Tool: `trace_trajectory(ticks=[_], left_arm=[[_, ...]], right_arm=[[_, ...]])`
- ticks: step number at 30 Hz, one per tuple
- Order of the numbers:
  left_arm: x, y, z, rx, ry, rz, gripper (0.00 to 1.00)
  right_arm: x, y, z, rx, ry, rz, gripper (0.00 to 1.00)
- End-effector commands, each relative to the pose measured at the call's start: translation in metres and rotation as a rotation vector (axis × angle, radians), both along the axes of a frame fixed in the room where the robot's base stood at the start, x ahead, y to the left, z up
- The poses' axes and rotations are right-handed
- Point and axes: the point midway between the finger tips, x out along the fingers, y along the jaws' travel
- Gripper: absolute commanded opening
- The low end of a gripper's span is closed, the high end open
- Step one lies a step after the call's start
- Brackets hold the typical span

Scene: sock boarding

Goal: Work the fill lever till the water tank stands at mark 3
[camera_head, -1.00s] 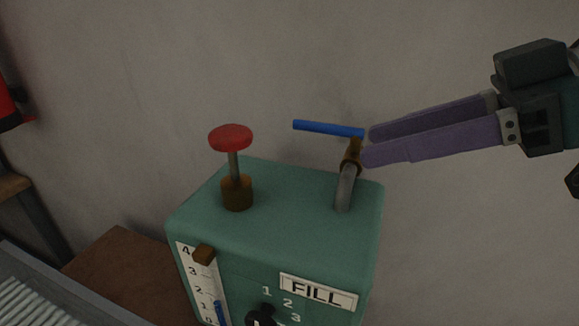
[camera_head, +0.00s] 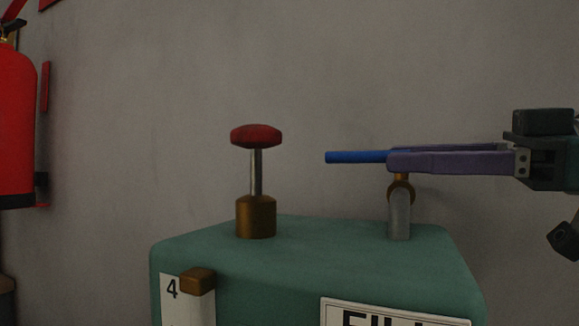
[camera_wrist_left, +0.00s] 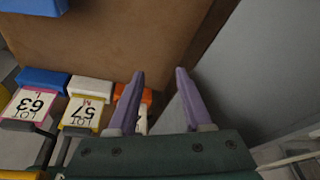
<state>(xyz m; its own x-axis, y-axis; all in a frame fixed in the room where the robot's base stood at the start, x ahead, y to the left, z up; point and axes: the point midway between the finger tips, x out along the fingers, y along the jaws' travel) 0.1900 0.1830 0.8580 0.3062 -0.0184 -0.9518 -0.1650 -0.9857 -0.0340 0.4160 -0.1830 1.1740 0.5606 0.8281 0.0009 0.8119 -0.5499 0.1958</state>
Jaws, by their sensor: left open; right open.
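The green water tank (camera_head: 300,255) fills the lower middle of the head view. Its fill lever (camera_head: 355,157) is a blue bar lying about level, pointing left from a brown pivot on a grey post (camera_head: 399,215). My right gripper (camera_head: 392,159) is open, with its purple fingers reaching in from the right at the lever's pivot end. One finger passes in front and hides part of the bar; contact cannot be told. The gauge strip (camera_head: 174,310) shows only its 4; lower marks and water level are out of frame. My left gripper (camera_wrist_left: 160,73) is open and empty in the wrist view.
A red-capped plunger (camera_head: 256,136) stands on the tank's top, left of the lever. A brown block (camera_head: 197,281) sits at the gauge's top. A fire extinguisher (camera_head: 16,125) hangs at far left. Labelled lot bins (camera_wrist_left: 90,90) and a brown panel (camera_wrist_left: 110,40) are near my left gripper.

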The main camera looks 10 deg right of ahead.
Motion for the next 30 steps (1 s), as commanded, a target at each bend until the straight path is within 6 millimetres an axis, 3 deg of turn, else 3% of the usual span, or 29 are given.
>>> trace_trajectory(ticks=[6, 12, 23, 30], left_arm=[[0.000, -0.002, 0.019, -0.007, 0.000, 0.004, 0.50], [0.000, -0.002, 0.026, -0.007, 0.000, 0.004, 0.50], [0.000, 0.000, 0.026, 0.000, 0.000, -0.001, 0.50], [0.000, 0.001, 0.026, 0.004, -0.001, -0.004, 0.50]], right_arm=[[0.024, 0.036, 0.005, 0.003, 0.000, 0.003, 0.46], [0.039, 0.058, 0.003, 0.001, 0.000, 0.001, 0.46], [0.043, 0.064, 0.000, -0.001, 0.001, 0.001, 0.46], [0.043, 0.064, 0.000, 0.000, 0.001, 0.001, 0.20]])
